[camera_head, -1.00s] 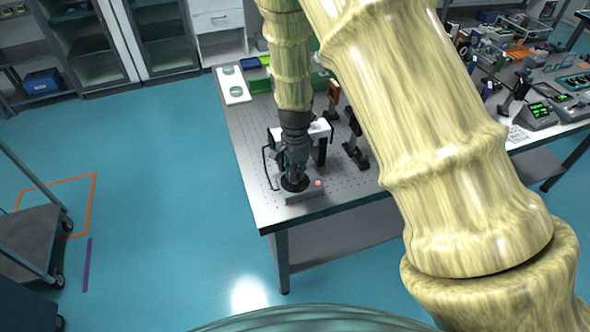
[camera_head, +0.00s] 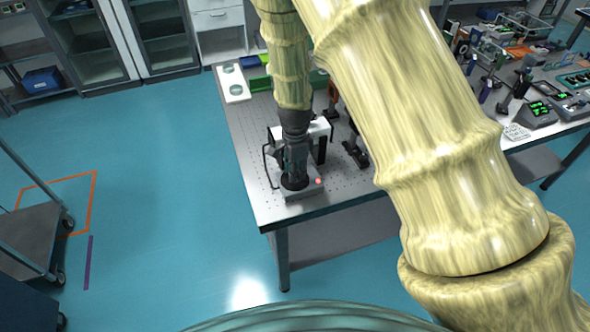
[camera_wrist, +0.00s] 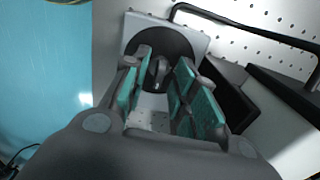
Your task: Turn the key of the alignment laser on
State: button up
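A small grey box (camera_head: 306,192) with a round black dial and a lit red spot (camera_head: 318,181) sits near the front left corner of the optical table. In the wrist view its pale panel (camera_wrist: 194,38) carries the black dial (camera_wrist: 138,43), with a narrow dark key (camera_wrist: 159,72) standing at its middle. My gripper (camera_head: 294,176) points down over the dial. In the wrist view my gripper (camera_wrist: 162,77) has its teal-padded fingers on either side of the key, with visible space between the pads. The finger tips partly hide the key and dial; I see no clear grip.
A white and black device (camera_head: 319,130) stands just behind the box. A bent black bar (camera_wrist: 240,24) runs beside the dial. Dark optic mounts (camera_head: 355,150) stand to the right. The table's front edge (camera_head: 310,211) is close.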

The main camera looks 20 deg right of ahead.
notch_tip(320, 180, up, 12)
dwell(0.9)
dwell(0.4)
